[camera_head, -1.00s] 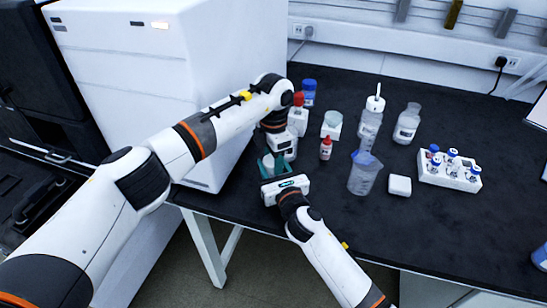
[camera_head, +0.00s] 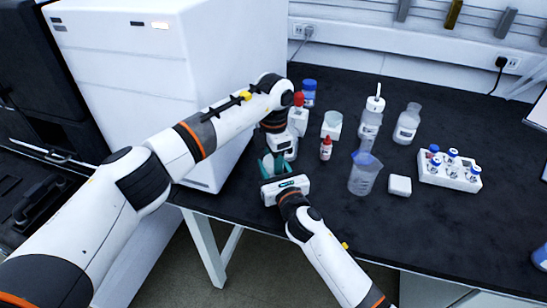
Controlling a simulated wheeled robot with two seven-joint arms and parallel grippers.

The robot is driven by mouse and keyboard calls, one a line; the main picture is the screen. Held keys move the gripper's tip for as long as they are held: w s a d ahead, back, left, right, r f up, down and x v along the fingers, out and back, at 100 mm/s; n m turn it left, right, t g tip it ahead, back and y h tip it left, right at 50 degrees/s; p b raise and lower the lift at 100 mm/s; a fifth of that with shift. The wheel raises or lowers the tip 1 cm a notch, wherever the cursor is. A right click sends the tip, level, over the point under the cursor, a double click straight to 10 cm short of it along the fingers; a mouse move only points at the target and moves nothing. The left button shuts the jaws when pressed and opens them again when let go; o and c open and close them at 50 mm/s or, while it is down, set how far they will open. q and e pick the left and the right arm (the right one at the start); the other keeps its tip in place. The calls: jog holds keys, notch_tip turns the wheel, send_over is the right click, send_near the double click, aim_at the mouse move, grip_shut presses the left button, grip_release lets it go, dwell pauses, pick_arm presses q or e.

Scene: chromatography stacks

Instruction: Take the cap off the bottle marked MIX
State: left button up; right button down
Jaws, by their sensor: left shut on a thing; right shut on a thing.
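My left gripper (camera_head: 277,142) points down at the bench's left edge, shut on the cap, which its body hides. My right gripper (camera_head: 268,167) reaches in from below with teal fingers and is shut on the bottle just under the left gripper. A pale part of a bottle (camera_head: 291,151) shows beside the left gripper; I cannot tell whether it belongs to the held one. The MIX marking cannot be read in this view, and whether the cap is still seated is hidden.
Close by on the black bench (camera_head: 440,230) stand a red-capped bottle (camera_head: 298,118), a blue-capped bottle (camera_head: 309,94), a small red-capped bottle (camera_head: 326,149) and a beaker (camera_head: 363,177). A vial rack (camera_head: 432,178) is at right. A white instrument (camera_head: 130,95) borders the left.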

jog(key=shift+d+f, duration=0.1)
pick_arm(q)
jog(key=o, duration=1.1)
jog(key=shift+r, duration=2.4)
jog(key=shift+c, duration=0.6)
notch_tip(320, 180, up, 2)
jog(key=shift+m, duration=1.1)
jog(key=shift+r+m, duration=0.4)
jog(key=shift+m, duration=0.4)
jog(key=shift+f, duration=3.8)
